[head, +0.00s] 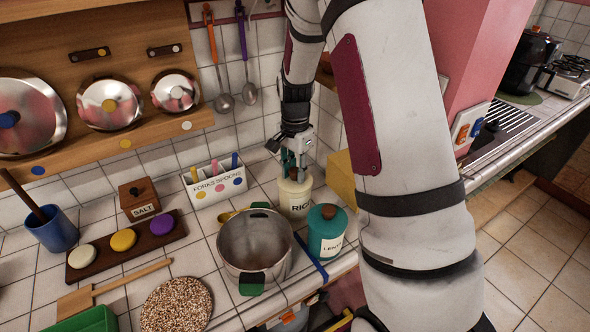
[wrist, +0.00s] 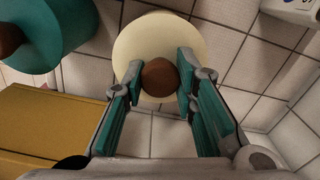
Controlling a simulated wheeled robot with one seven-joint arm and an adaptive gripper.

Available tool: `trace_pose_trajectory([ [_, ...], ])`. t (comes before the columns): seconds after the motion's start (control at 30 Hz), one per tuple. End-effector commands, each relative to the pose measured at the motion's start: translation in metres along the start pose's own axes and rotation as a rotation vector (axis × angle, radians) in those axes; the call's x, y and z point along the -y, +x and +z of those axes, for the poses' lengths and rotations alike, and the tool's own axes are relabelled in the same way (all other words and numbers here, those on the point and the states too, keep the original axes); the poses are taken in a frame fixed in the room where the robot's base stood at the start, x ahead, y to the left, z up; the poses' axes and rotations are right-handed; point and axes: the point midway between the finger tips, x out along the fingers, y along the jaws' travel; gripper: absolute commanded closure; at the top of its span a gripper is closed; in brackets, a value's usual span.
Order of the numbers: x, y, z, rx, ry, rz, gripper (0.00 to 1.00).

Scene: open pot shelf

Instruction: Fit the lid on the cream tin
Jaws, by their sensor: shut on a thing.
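The cream tin (head: 295,205), marked with a partly hidden word starting "RIC", stands upright on the tiled counter. My gripper (head: 296,170) is right above it, pointing down. In the wrist view its teal fingers are shut on the brown knob (wrist: 160,77) of the round cream lid (wrist: 160,38). The lid is at the top of the tin and looks roughly centred. I cannot tell whether it is fully seated or a little above the rim, as the rim is hidden in the wrist view.
A teal tin (head: 326,240) with a brown knob stands close at the front right. A steel pot (head: 254,247) is at the front left. A forks and spoons holder (head: 217,184) stands behind left. A yellow box (head: 341,172) is at the right, partly behind my arm.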

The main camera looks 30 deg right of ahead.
Motion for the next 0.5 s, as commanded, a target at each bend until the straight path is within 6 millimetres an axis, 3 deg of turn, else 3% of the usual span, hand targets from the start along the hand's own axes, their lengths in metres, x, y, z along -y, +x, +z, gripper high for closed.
trace_pose_trajectory([
  [0.5, 0.0002, 0.0033, -0.0002, 0.000, 0.000, 0.000, 1.00],
])
